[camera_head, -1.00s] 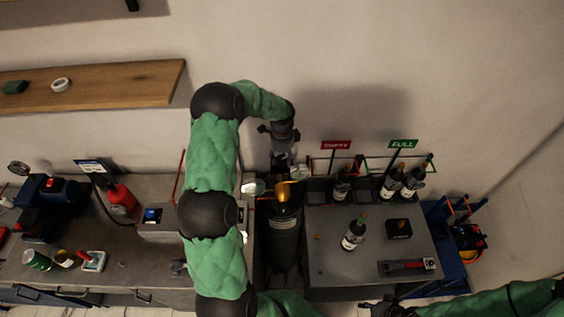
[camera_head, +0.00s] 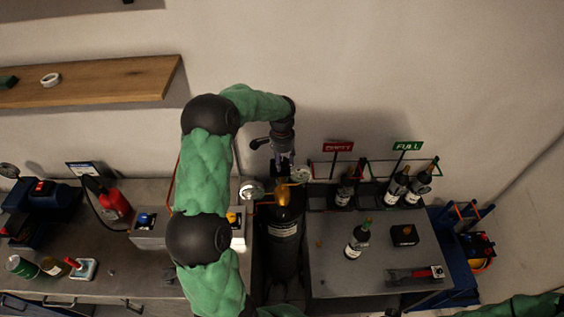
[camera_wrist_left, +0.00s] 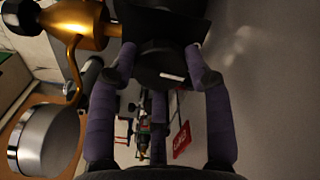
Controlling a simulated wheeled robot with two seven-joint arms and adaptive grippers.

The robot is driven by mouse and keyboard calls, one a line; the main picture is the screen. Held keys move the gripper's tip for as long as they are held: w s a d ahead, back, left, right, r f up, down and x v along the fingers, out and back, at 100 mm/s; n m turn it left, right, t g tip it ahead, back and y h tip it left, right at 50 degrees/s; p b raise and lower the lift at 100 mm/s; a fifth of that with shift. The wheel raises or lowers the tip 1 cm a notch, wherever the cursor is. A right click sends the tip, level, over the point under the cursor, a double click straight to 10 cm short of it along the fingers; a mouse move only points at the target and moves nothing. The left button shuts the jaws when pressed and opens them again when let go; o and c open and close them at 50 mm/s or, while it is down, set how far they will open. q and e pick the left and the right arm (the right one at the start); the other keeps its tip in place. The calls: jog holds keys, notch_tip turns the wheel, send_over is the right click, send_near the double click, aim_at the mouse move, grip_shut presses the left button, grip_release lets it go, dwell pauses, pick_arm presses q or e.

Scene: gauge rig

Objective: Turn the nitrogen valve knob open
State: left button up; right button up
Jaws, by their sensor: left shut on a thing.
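A black nitrogen cylinder (camera_head: 284,250) stands between the two benches in the head view, with a brass valve (camera_head: 282,194) on top. My left gripper (camera_head: 284,165) reaches down from above, just behind the brass valve. In the left wrist view its purple fingers (camera_wrist_left: 162,85) stand on either side of a dark round knob (camera_wrist_left: 160,65) with a white mark, and are shut on it. The brass valve body (camera_wrist_left: 75,20) is at upper left there. In the head view the gripper hides the knob. My right gripper is not in view; only part of the right arm shows at lower right.
A round gauge (camera_head: 251,190) is left of the valve and another gauge (camera_head: 299,174) right of it, close to the gripper. Dark bottles stand in the rack behind the right bench (camera_head: 335,265), near the red EMPTY sign (camera_head: 338,147) and green FULL sign (camera_head: 407,146).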

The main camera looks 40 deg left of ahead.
aim_at(282, 162)
pick_arm(q)
jog(key=shift+n, duration=0.5)
jog(key=o, duration=1.1)
jog(key=shift+o, duration=0.2)
notch_tip(282, 162, up, 12)
jog(key=shift+f, duration=0.1)
dwell(0.4)
